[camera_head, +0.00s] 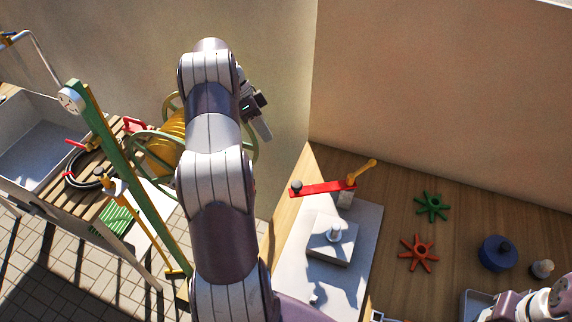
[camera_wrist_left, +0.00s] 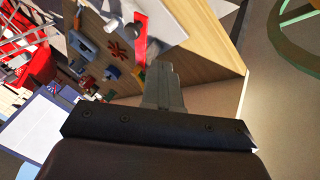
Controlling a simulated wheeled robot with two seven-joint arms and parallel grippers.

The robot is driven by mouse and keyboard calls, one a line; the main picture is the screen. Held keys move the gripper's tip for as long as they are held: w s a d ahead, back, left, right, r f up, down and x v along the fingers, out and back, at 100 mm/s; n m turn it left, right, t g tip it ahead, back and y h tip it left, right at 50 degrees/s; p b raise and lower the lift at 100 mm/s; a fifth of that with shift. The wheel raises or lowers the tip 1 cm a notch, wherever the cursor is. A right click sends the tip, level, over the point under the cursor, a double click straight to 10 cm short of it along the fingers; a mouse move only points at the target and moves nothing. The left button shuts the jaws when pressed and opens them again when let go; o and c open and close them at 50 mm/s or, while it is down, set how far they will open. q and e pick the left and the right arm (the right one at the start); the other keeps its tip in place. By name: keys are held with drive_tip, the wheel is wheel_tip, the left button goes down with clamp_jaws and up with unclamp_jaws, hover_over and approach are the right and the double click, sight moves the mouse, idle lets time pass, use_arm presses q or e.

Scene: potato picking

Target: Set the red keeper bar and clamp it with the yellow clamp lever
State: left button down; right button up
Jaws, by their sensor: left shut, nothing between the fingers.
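The red keeper bar (camera_head: 322,188) lies roughly level across the fixture near the back of the wooden bench, with a dark knob at its left end. The yellow clamp lever (camera_head: 363,171) stands at the bar's right end, slanting up to the right. The red bar also shows in the left wrist view (camera_wrist_left: 140,38), above the fingers. My left gripper (camera_head: 264,128) is shut and empty, up and left of the bar, apart from it; its closed fingers show in the left wrist view (camera_wrist_left: 162,88). My right gripper is not clearly in view; only part of the right arm shows at bottom right.
A grey block (camera_head: 331,246) with a pale stud sits on the light plate (camera_head: 366,222). A green star knob (camera_head: 432,207), an orange star knob (camera_head: 418,253) and a blue round part (camera_head: 497,253) lie to the right. A hose reel (camera_head: 166,146) stands left, behind my left arm.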

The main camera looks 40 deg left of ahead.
use_arm(q)
drive_tip(key=s+d+f+p, duration=0.1)
drive_tip(key=d+f+p, duration=0.4)
drive_tip(key=d+f, duration=0.2)
drive_tip(key=shift+d+f, duration=0.4)
drive_tip(key=shift+d, duration=0.55)
use_arm(e)
drive_tip(key=r, duration=0.5)
drive_tip(key=shift+w+d+r, duration=0.2)
drive_tip(key=shift+r, duration=0.2)
drive_tip(key=shift+a, duration=0.1)
